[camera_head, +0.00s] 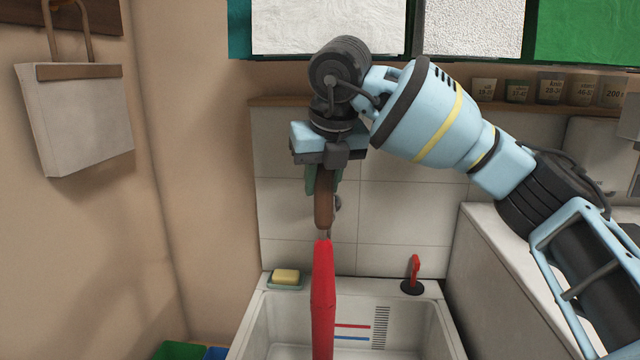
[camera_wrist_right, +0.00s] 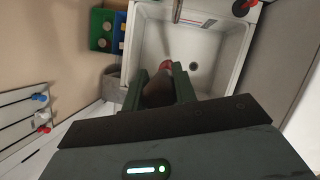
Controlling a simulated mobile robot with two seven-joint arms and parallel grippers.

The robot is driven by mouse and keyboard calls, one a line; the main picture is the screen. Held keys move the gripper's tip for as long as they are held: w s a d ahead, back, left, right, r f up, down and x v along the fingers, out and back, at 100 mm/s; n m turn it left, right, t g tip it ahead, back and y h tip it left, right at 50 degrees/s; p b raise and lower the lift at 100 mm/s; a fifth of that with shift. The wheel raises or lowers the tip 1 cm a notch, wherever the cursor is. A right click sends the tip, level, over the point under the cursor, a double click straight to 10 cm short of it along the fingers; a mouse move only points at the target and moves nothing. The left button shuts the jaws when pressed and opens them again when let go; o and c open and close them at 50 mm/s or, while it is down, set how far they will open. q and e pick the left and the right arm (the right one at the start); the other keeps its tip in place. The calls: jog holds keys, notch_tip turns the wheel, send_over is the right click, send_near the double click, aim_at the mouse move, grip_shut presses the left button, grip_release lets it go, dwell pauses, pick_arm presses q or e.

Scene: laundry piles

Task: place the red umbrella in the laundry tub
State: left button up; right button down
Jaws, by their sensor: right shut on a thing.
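The red umbrella (camera_head: 322,300) hangs upright from my right gripper (camera_head: 322,180), which is shut on its brown handle (camera_head: 323,208). Its lower end runs past the bottom edge of the head view. In the right wrist view the umbrella (camera_wrist_right: 165,66) shows as a small red tip beyond the fingers (camera_wrist_right: 160,85). The white laundry tub (camera_head: 440,325) lies below; the umbrella hangs in front of or over it, and I cannot tell its exact height. The tub also shows in the wrist view (camera_wrist_right: 226,62), with a drain. My left gripper is not in view.
A yellow soap (camera_head: 286,276) sits on the tub's back left rim. A red-handled tap (camera_head: 413,270) stands on the back right rim. A bag (camera_head: 85,120) hangs on the left wall. Green and blue containers (camera_wrist_right: 103,28) stand left of the tub. A counter (camera_head: 500,270) is at right.

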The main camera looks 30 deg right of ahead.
jog(key=shift+w+d, duration=0.1)
jog(key=shift+w, duration=0.65)
jog(key=shift+f, duration=0.5)
jog(key=shift+f, duration=0.65)
jog(key=c, duration=1.1)
grip_release()
jog(key=shift+r, duration=0.25)
jog(key=v, duration=0.8)
jog(key=shift+r, duration=0.1)
jog(key=shift+w, duration=0.1)
